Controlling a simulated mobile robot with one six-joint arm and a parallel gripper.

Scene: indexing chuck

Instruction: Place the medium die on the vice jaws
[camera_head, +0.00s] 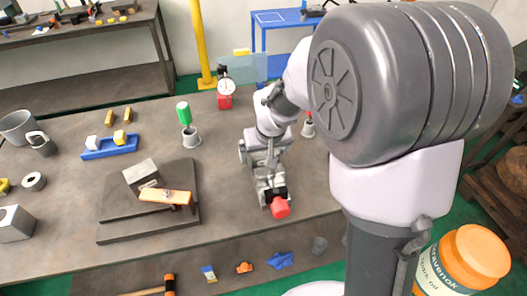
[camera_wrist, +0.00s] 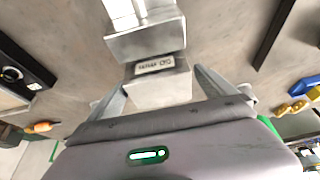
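My gripper (camera_wrist: 160,79) hangs over the grey metal vice (camera_head: 270,186) at the middle of the bench in the head view. In the wrist view its two light grey fingers stand well apart, on either side of a pale silver block (camera_wrist: 158,94). A narrow gap shows beside the right finger; contact at the left finger is unclear. The vice's metal body (camera_wrist: 145,45) and a small lettered plate lie just above the block. I cannot tell whether the block is the medium die or part of the vice. The vice has a red end (camera_head: 280,207) towards the near edge.
Left on the bench are a blue tray (camera_head: 110,150) with small white and yellow pieces, dark stepped plates (camera_head: 117,206) bearing a grey block, and a metal block (camera_head: 15,224). A green-handled tool (camera_head: 184,113) and a dial gauge (camera_head: 226,88) stand behind.

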